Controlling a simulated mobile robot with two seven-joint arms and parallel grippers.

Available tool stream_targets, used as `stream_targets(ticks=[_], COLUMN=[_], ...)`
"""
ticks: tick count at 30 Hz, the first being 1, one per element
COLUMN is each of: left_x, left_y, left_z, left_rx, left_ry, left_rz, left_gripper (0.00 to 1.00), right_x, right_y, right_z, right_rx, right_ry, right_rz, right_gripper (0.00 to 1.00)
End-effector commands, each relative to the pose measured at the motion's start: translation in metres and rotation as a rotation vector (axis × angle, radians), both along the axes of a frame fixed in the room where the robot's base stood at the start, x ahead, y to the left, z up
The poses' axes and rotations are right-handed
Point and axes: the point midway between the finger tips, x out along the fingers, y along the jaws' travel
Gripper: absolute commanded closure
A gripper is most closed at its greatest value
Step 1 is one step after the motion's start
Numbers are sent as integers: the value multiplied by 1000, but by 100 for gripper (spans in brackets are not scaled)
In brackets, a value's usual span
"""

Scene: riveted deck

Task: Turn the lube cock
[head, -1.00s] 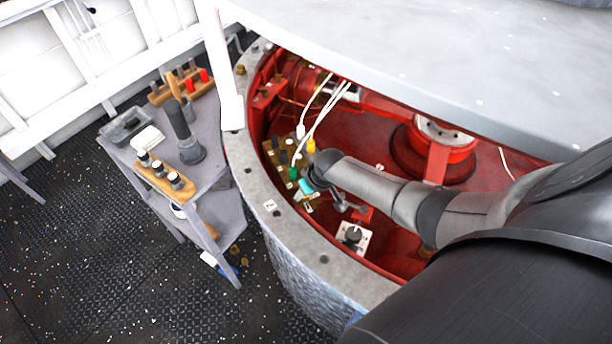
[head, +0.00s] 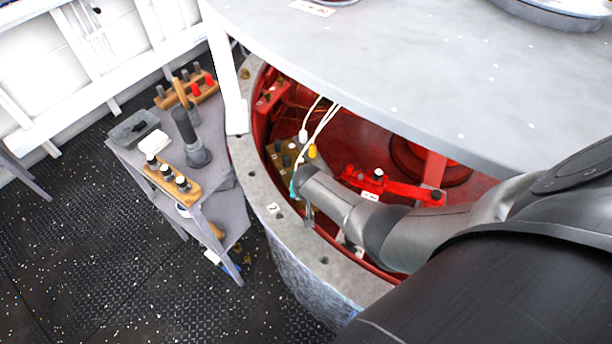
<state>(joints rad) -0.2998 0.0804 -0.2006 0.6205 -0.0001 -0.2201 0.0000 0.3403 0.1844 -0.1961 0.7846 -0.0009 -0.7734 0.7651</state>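I cannot tell for sure which fitting is the lube cock. Inside the red well (head: 345,140) a brass block (head: 283,162) carries dark knobs, with a yellow cap (head: 312,151) and a white plug (head: 303,136) beside it. A bright red bar (head: 405,187) with small knobs and a white label lies to the right, behind my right arm. My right arm reaches in from the right. Its gripper (head: 307,212) is down near the well's near wall, beside the brass block, mostly hidden by its own wrist; its opening does not show. My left gripper is out of view.
The well's grey bolted rim (head: 258,190) curves along the left. A large grey top (head: 440,70) overhangs the well. White cables (head: 320,125) hang into it. A grey side table (head: 218,200) with wooden tool racks stands left. Dark deck floor (head: 110,270) is open in front.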

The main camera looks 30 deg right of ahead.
Motion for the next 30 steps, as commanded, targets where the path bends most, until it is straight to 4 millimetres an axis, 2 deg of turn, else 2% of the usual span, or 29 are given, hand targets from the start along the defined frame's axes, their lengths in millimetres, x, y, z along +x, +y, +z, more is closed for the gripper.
stream_targets(ticks=[13,14,15,21,30], left_x=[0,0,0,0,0], left_y=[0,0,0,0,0], left_z=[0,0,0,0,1], left_rx=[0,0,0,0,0], left_ry=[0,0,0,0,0], left_rz=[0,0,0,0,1], left_gripper=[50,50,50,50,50], right_x=[0,0,0,0,0], right_y=[0,0,0,0,0], right_z=[0,0,0,0,2], right_rx=[3,3,3,1,1], right_ry=[-1,-1,-1,0,0], right_rz=[-13,-13,-12,-10,-9], right_gripper=[100,56,51,29,28])
